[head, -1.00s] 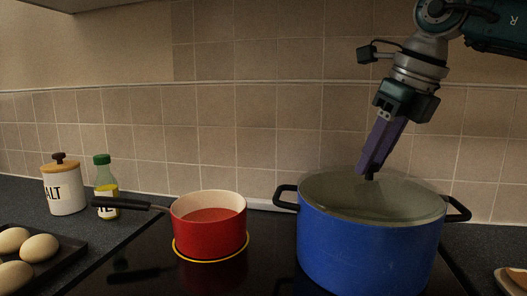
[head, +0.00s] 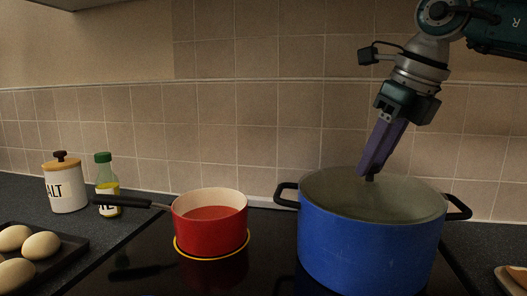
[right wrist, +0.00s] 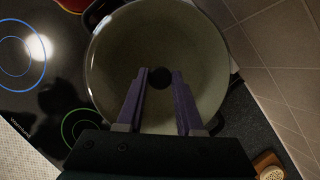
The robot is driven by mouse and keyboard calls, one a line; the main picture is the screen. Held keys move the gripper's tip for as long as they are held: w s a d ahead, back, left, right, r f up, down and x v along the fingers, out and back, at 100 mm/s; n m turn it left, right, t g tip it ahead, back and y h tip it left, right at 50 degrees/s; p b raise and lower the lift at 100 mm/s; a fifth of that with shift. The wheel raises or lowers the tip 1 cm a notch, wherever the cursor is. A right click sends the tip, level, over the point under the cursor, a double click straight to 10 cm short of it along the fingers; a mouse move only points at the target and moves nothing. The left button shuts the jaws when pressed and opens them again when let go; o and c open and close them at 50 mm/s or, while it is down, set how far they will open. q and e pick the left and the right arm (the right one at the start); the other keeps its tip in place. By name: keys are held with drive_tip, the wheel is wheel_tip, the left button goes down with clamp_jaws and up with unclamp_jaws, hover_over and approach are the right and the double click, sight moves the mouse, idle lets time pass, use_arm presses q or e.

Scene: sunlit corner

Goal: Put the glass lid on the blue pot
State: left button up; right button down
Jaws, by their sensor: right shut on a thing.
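The blue pot (head: 368,248) stands on the hob at the right, with black handles on both sides. The clear glass lid (head: 335,195) lies level across the pot's mouth and appears to rest on the rim; any small gap is too fine to tell. My right gripper (head: 372,172) comes down at a tilt from the upper right and is shut on the lid's dark knob (head: 371,178). In the right wrist view the knob (right wrist: 160,77) sits between the fingertips, above the round lid (right wrist: 115,65). My left gripper is not in view.
A red saucepan (head: 210,235) stands left of the pot, its handle pointing left. A salt jar (head: 65,187), a green-capped bottle (head: 106,187) and a dark tray (head: 70,250) of eggs are farther left. The tiled wall (head: 250,110) rises close behind.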

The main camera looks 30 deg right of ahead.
unclamp_jaws()
idle(0.7)
